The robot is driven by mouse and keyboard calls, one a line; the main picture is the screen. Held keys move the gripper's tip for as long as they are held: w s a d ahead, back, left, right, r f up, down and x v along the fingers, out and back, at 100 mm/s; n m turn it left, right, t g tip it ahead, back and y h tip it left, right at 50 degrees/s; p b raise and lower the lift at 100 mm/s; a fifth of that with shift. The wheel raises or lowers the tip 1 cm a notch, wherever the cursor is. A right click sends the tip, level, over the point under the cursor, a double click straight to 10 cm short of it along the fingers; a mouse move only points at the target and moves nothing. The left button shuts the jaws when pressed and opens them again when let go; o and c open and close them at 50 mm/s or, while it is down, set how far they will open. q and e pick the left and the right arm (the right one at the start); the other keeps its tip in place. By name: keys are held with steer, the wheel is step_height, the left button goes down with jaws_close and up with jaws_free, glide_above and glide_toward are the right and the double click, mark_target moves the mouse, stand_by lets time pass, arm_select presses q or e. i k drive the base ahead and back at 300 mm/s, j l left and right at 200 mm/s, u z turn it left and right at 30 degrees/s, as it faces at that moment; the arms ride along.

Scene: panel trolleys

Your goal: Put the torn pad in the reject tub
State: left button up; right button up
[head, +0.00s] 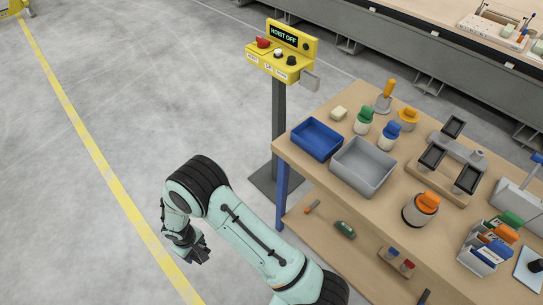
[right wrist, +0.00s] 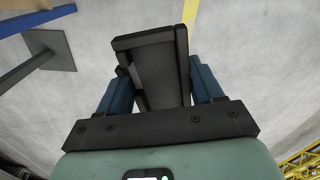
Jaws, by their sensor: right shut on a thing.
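My right gripper (head: 194,250) hangs over the floor left of the workbench, close to the yellow floor line. In the right wrist view its two blue fingers (right wrist: 162,88) are shut on a dark rectangular pad (right wrist: 157,70) with a raised rim. No tear can be made out on it. In the head view the pad is hard to tell from the dark gripper. A blue tub (head: 317,139) and a larger grey tub (head: 363,166) stand side by side on the bench's left end, both seemingly empty. I cannot read which is the reject tub. My left gripper is not in view.
A grey fixture (head: 455,150) with black pads, several capped bottles and a file-like rack (head: 487,245) fill the bench. The floor (head: 120,70) at left is clear.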

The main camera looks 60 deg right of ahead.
mark_target(361, 171)
steer(key=z, duration=1.5)
